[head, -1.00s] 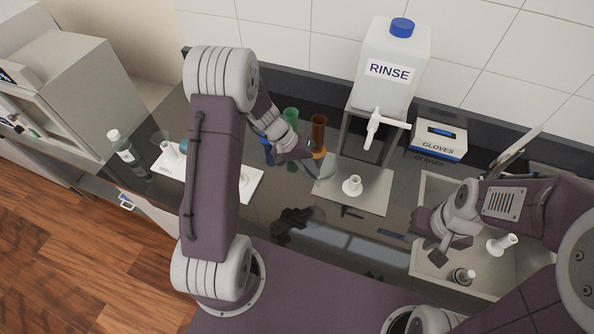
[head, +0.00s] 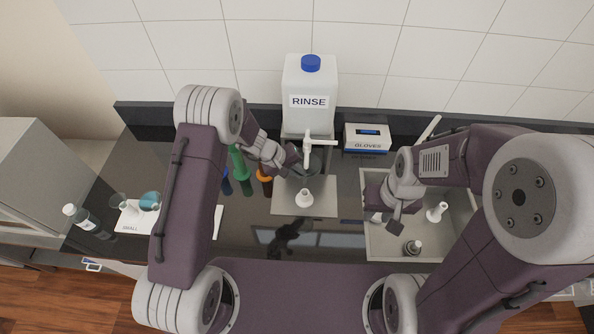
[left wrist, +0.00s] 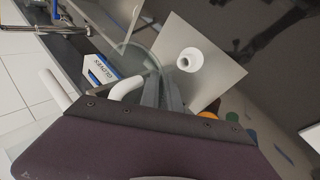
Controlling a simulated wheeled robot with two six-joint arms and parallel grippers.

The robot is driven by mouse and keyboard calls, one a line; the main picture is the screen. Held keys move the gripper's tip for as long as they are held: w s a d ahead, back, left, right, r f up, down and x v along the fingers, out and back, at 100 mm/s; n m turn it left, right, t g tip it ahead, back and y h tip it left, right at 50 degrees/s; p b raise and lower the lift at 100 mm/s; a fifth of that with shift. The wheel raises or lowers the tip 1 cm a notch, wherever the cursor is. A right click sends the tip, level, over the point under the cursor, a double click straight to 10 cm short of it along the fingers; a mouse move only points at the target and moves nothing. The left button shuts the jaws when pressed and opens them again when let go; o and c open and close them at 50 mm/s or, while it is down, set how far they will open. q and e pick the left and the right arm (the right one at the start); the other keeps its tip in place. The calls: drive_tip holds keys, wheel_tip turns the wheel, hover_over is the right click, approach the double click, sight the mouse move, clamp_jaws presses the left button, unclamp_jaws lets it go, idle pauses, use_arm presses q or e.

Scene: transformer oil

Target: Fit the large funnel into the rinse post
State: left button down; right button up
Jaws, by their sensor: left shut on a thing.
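The large funnel (head: 312,169) is clear and hard to make out in the head view. My left gripper (head: 300,160) is shut on it and holds it behind the white rinse post (head: 305,198), just below the tap of the RINSE jug. In the left wrist view the funnel's clear rim (left wrist: 137,50) shows beside the gripper fingers (left wrist: 163,95). The rinse post (left wrist: 190,60) stands apart from it on a grey plate (left wrist: 222,75). My right gripper (head: 388,205) hangs over the grey tray; its jaws are not clear.
The RINSE jug (head: 309,80) with its white tap (head: 308,150) stands behind the plate. A gloves box (head: 367,138) is to its right. Green (head: 238,162) and orange (head: 264,180) cylinders stand left. The grey tray (head: 368,240) holds other white posts (head: 437,212).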

use_arm(q)
drive_tip(key=shift+f+b, duration=0.1)
drive_tip(key=shift+b, duration=0.3)
wheel_tip(320, 180, down, 6)
drive_tip(key=b, duration=0.6)
drive_tip(key=shift+b, duration=0.3)
drive_tip(key=shift+r, duration=0.25)
drive_tip(key=shift+b, duration=0.3)
drive_tip(key=shift+b, duration=0.35)
